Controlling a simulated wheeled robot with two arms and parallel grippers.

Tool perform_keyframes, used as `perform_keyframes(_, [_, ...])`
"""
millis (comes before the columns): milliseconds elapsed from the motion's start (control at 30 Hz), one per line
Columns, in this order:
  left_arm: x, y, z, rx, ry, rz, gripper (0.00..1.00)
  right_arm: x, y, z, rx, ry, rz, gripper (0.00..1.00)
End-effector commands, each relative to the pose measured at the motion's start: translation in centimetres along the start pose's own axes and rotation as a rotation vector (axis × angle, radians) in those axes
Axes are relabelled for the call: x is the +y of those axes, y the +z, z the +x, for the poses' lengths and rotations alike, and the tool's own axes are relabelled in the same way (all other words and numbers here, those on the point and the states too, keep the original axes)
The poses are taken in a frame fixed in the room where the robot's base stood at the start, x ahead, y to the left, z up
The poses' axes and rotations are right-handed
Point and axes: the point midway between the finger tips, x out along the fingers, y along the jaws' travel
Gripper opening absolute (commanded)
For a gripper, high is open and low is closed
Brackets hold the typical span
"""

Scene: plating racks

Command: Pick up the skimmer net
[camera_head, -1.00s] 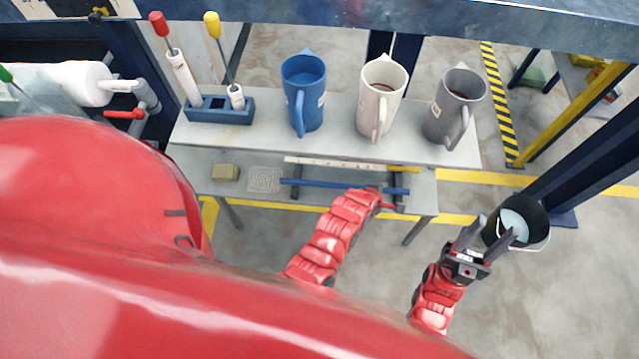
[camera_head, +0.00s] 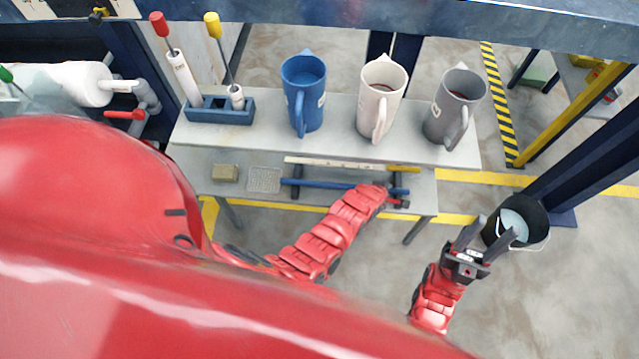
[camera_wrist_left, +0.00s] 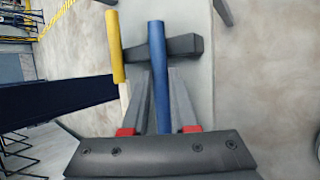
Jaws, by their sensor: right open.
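The skimmer net lies on the lower shelf, with a square grey mesh (camera_head: 263,179) at the left and a long blue handle (camera_head: 330,184) running right. In the left wrist view the blue handle (camera_wrist_left: 157,60) passes between the two grey fingers of my left gripper (camera_wrist_left: 159,85). The fingers are close on both sides of it; whether they press on it I cannot tell. In the head view my left arm hides most of that gripper and part of the handle. My right gripper (camera_head: 489,235) is open and empty beside the black bucket (camera_head: 518,222).
A white bar with a yellow end (camera_head: 404,169) lies just behind the blue handle. A dark cross support shows under the handle in the wrist view (camera_wrist_left: 185,47). Blue (camera_head: 304,95), white (camera_head: 382,98) and grey (camera_head: 455,107) jugs stand on the upper shelf.

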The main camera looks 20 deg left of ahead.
Motion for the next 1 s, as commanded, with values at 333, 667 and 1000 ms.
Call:
perform_keyframes(333, [0.0,0.0,0.0,0.0,0.0,0.001,0.0,0.0,0.0,0.0,0.0,0.0,0.0,0.47])
perform_keyframes(667, [0.4,0.2,-0.4,0.0,0.002,0.0,0.0,0.0,0.0,-0.1,0.0,0.0,0.0,0.47])
perform_keyframes(1000, [2.0,0.1,-3.2,0.003,0.003,-0.006,0.0,0.0,0.1,-0.3,0.0,0.0,0.0,0.47])
